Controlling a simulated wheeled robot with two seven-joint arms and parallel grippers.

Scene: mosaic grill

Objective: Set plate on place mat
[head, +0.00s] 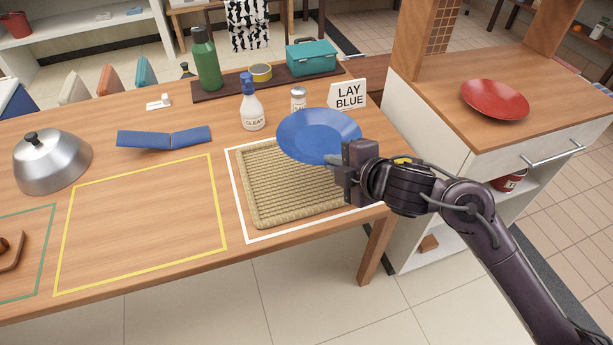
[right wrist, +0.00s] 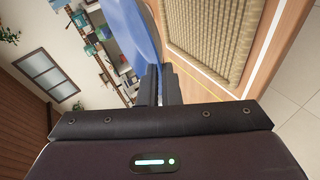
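A blue plate (head: 318,135) is held by its near right rim in my right gripper (head: 345,165). In the head view it overlaps the back right part of the woven place mat (head: 270,185) and looks raised above it, roughly level. In the right wrist view, the blue plate (right wrist: 130,35) runs up from between the fingers (right wrist: 158,85), and the place mat (right wrist: 215,35) is beside it, apart from it. The place mat lies inside a white outline on the table. My left gripper is in neither view.
A "LAY BLUE" sign (head: 348,95), a salt shaker (head: 298,98) and a spray bottle (head: 251,108) stand behind the mat. A red plate (head: 495,99) lies on the right counter. The yellow-outlined area (head: 145,225) left of the mat is clear.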

